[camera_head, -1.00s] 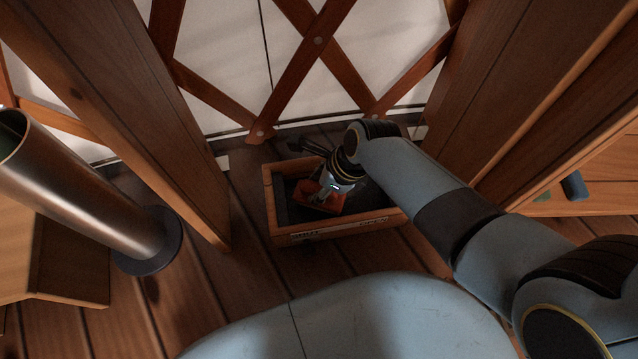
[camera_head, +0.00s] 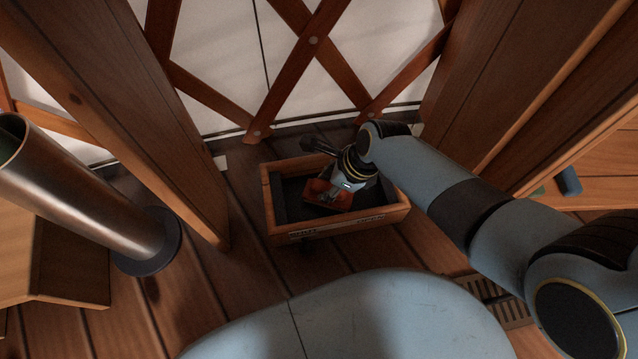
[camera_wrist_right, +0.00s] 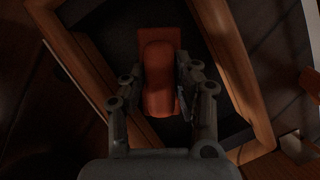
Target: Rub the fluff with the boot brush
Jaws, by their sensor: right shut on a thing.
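The boot brush (camera_head: 318,191) looks like a reddish-orange block with a rounded top. In the right wrist view the brush (camera_wrist_right: 158,75) lies lengthwise between the two fingers. My right gripper (camera_head: 343,192) reaches down into a shallow wooden box and is shut on the brush; it also shows in the right wrist view (camera_wrist_right: 160,82). The brush is inside the box's rim, over the dark lining; I cannot tell whether it touches the bottom. I cannot make out any fluff; the brush and gripper cover part of the lining. My left gripper is not in view.
The wooden box (camera_head: 339,230) stands on the plank floor by the lattice wall (camera_head: 300,65), with lettering on its front. Wooden posts (camera_head: 130,110) rise at both sides. A metal tube (camera_head: 85,195) leans at left. A floor grate (camera_head: 495,300) shows at lower right.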

